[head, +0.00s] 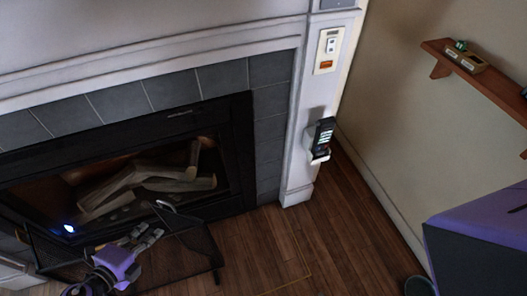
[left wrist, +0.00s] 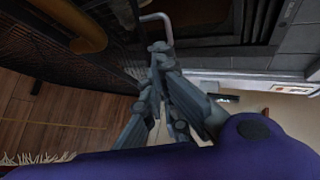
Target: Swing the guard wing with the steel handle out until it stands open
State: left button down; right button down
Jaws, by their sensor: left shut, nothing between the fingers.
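The fireguard shows as dark mesh panels in front of the fireplace. The wing on the right (head: 190,257) stands at the lower left of the head view, and its mesh also shows in the left wrist view (left wrist: 75,62). The steel handle (head: 165,206) is a small pale bar by the wing's upper edge; in the left wrist view it is a bent bar (left wrist: 158,17) just beyond my fingertips. My left gripper (head: 156,234) is shut and empty, close to the handle. I cannot tell whether it touches the handle or mesh. My right gripper is not in view.
Another mesh panel (head: 48,250) stands left of my gripper. The fireplace (head: 150,185) with logs is behind. The wooden floor (head: 300,245) right of the guard looks clear. A wall shelf (head: 490,85) is at right.

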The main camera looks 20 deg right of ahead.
pick_arm(q)
jog(key=r+x, duration=0.1)
jog(key=x, duration=0.7)
jog(key=shift+w+d, duration=0.2)
jog(key=shift+w, duration=0.1)
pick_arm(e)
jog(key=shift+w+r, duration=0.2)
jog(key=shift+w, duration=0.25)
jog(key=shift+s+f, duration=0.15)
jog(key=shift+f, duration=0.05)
